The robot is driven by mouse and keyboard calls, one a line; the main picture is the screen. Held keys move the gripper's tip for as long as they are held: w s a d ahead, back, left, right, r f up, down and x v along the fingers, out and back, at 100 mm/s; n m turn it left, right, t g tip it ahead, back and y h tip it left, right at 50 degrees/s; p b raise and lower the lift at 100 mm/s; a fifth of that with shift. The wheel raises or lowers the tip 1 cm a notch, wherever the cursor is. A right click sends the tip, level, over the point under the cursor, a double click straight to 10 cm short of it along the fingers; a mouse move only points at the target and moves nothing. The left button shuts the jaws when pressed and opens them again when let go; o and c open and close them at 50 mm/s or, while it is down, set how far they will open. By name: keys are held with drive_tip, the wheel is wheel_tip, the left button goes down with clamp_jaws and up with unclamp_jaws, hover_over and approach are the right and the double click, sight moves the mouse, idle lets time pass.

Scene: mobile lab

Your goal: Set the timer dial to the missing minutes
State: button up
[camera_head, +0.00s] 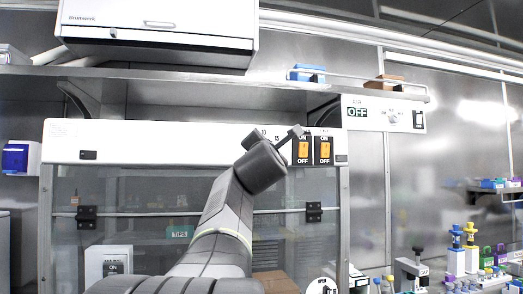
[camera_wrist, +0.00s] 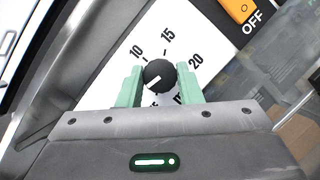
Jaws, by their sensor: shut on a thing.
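The timer dial's black round knob (camera_wrist: 159,76) sits on a white panel (camera_wrist: 112,62) in the wrist view. Its white mark points to the lower left. The printed numbers 10, 15 and 20 show around it; lower print is partly hidden by my gripper, so the exact setting is unclear. My gripper (camera_wrist: 160,82) has one green finger on each side of the knob and is shut on it. In the head view my gripper (camera_head: 273,137) is at the hood's white front strip (camera_head: 150,135), and its body hides the knob.
Two orange ON/OFF switches (camera_head: 313,150) are just right of my gripper. A shelf (camera_head: 190,82) with a white cabinet (camera_head: 160,30) hangs above. A glass sash (camera_head: 130,215) lies below the strip. Pipettes and bottles (camera_head: 458,255) stand at the lower right.

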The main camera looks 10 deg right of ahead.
drive_tip(key=shift+d+r+m+g+y+p, duration=0.15)
drive_tip(key=shift+m+g+y+p, duration=0.95)
drive_tip(key=shift+m+p, duration=2.7)
drive_tip(key=shift+r+m+g+y+p, duration=0.1)
drive_tip(key=shift+m+g+y+p, duration=1)
drive_tip(key=shift+m+p, duration=2.7)
drive_tip(key=shift+d+r+m+g+y+p, duration=0.15)
drive_tip(key=shift+m+g+y+p, duration=0.95)
drive_tip(key=shift+m+p, duration=2.65)
drive_tip(key=shift+a+m+g+b, duration=0.1)
drive_tip(key=shift+m+g+b, duration=0.2)
drive_tip(key=shift+m+b, duration=0.3)
drive_tip(key=o, duration=1)
